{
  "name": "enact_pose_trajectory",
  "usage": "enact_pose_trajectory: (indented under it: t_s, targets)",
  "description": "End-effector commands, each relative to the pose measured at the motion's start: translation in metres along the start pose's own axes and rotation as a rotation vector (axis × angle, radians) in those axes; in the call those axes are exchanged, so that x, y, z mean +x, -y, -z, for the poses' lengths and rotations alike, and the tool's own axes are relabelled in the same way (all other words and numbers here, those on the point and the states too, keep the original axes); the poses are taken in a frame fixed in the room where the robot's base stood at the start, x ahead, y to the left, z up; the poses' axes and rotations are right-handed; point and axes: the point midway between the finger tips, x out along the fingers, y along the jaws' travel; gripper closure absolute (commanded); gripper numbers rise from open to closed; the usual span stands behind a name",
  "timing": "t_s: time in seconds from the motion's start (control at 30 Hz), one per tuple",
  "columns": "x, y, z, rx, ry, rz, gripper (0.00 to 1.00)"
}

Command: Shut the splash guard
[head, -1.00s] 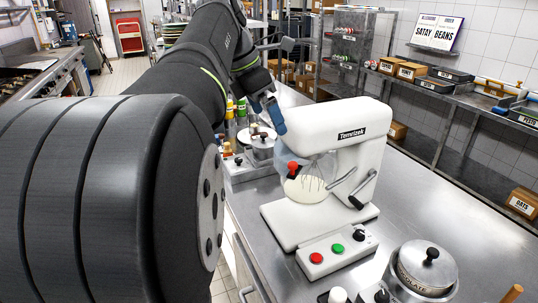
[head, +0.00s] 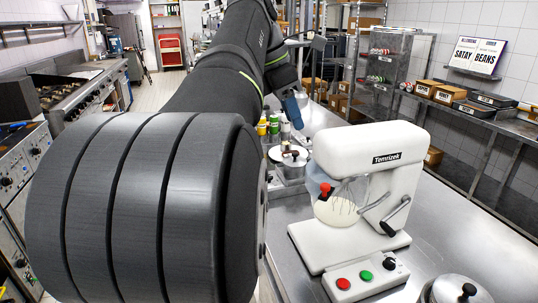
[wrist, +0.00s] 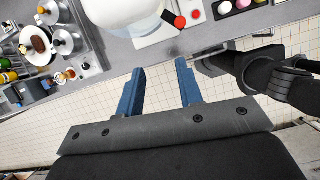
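The white stand mixer (head: 370,150) stands on the steel counter. Its splash guard (head: 313,182) is a clear, bluish shell with a red knob (head: 325,189), on the left side under the mixer head. The whisk and pale bowl contents show beside it. In the wrist view, the mixer (wrist: 120,12) and red knob (wrist: 180,22) are at the top edge; the guard is hard to make out there. My gripper (wrist: 159,88) is open and empty, its blue fingers apart and clear of the knob. In the head view, my gripper (head: 292,110) is beyond and left of the mixer head.
A control box (head: 365,278) with red and green buttons sits before the mixer. A lidded pot (head: 460,290) is at the front right. Pots (head: 291,165) and bottles (head: 274,124) stand behind the mixer on the left. Tiled floor lies beyond the counter edge.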

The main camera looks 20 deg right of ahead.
Motion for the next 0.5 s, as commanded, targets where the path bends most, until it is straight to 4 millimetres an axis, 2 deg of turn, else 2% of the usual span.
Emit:
enact_pose_trajectory:
  t_s: [0.03,0.1,0.17,0.3,0.5]
  targets:
    - [0.004,-0.003,0.002,0.053,-0.013,0.02,0.77]
    - [0.009,-0.007,0.006,0.159,-0.033,0.056,0.9]
    - [0.013,-0.01,0.009,0.255,-0.046,0.091,1.0]
    - [0.021,-0.015,0.017,0.448,-0.064,0.164,1.0]
    - [0.027,-0.017,0.021,0.585,-0.066,0.219,1.0]
